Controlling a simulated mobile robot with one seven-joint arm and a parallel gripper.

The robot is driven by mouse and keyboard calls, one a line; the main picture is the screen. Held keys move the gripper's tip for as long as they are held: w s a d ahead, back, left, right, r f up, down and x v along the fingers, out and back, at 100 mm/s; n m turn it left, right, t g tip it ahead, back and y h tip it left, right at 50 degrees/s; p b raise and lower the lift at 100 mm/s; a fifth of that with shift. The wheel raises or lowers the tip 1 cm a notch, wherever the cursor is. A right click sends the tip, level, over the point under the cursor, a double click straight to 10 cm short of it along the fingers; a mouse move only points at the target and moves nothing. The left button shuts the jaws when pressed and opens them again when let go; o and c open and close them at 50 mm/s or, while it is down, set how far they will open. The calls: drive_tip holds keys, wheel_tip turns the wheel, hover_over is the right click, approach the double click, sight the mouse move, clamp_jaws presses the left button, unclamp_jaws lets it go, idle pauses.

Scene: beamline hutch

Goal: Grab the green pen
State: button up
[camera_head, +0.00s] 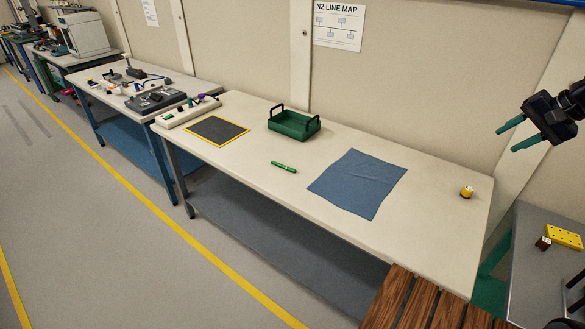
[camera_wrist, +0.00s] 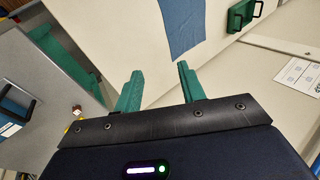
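The green pen (camera_head: 284,167) lies flat on the white workbench (camera_head: 240,165), between the green tray and the blue cloth, in the head view. I cannot make it out in the wrist view. My gripper (camera_head: 514,138) is at the upper right of the head view, raised in the air beyond the bench's right end, far from the pen. Its two green fingers are spread apart with nothing between them. The wrist view also shows the open fingers of my gripper (camera_wrist: 158,85).
A green tray with dark handles (camera_head: 293,124), a black yellow-edged mat (camera_head: 217,130), a blue cloth (camera_head: 358,183) and a small yellow object (camera_head: 466,191) are on the bench. A brown slatted surface (camera_head: 425,300) stands in front. The bench around the pen is clear.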

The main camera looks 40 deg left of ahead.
drive_tip(key=w+a+f+m+g+y, duration=0.15)
drive_tip(key=a+f, duration=0.25)
drive_tip(key=a, duration=0.8)
drive_tip(key=w+a+f+m+g+y, duration=0.1)
drive_tip(key=w+a+f+m+y, duration=0.2)
drive_tip(key=a, duration=0.9)
drive_tip(key=w+a+f+m+g+y, duration=0.1)
drive_tip(key=w+a+f+m, duration=0.3)
drive_tip(key=a, duration=0.8)
drive_tip(key=m+y, duration=0.2)
drive_tip(key=m, duration=0.5)
approach(284, 166)
drive_tip(key=shift+s+a+f+t, duration=0.2)
drive_tip(key=shift+s+a+f, duration=0.1)
drive_tip(key=shift+a, duration=0.3)
drive_tip(key=shift+s+a+f+t, duration=0.15)
drive_tip(key=shift+s+a+f, duration=0.1)
drive_tip(key=shift+a, duration=0.35)
drive_tip(key=shift+w+x, duration=0.2)
drive_tip(key=shift+x, duration=1.25)
drive_tip(key=shift+w+x, duration=0.15)
drive_tip(key=shift+x, duration=1.25)
drive_tip(key=shift+r, duration=0.1)
clamp_jaws()
